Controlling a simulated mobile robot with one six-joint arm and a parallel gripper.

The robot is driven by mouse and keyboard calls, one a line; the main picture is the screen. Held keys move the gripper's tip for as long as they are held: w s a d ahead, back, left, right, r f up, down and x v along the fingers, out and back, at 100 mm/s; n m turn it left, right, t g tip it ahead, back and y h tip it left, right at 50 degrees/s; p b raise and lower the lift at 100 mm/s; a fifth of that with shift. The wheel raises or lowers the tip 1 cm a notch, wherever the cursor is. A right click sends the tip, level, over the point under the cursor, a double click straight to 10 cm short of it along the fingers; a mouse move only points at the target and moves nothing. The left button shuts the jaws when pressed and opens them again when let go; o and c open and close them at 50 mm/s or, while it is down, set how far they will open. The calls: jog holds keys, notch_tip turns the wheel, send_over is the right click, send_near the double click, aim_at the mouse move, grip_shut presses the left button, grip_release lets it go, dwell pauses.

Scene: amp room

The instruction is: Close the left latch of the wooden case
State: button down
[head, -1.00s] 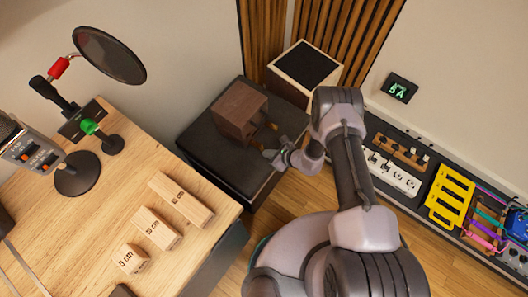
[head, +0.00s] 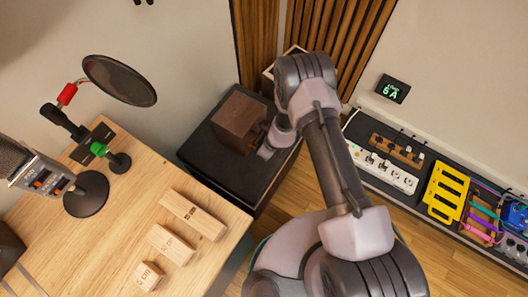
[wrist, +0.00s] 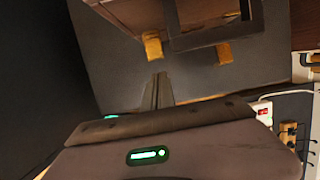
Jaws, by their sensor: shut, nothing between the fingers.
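The brown wooden case (head: 238,122) sits on a black cabinet (head: 215,158) in the head view. The wrist view shows its front edge at the top (wrist: 122,14), with a dark handle frame (wrist: 200,40). Two brass latches stick out at either side of the handle, a left one (wrist: 153,46) and a right one (wrist: 224,52). My gripper (wrist: 158,78) is shut and empty, its tips just below the left latch in the picture. I cannot tell whether they touch. In the head view my gripper (head: 264,152) is at the case's front right and my wrist hides the latches.
A desk (head: 120,215) at the lower left bears wooden blocks (head: 193,215) and a microphone with a pop filter (head: 120,80). A low shelf at the right holds a white power strip (head: 382,172) and a yellow rack (head: 447,192). A wood-slat panel stands behind.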

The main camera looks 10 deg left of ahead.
jog(key=shift+r+p, duration=0.4)
jog(key=shift+r, duration=0.4)
jog(key=p+v, duration=0.5)
jog(key=v, duration=1.2)
jog(key=shift+r, duration=0.25)
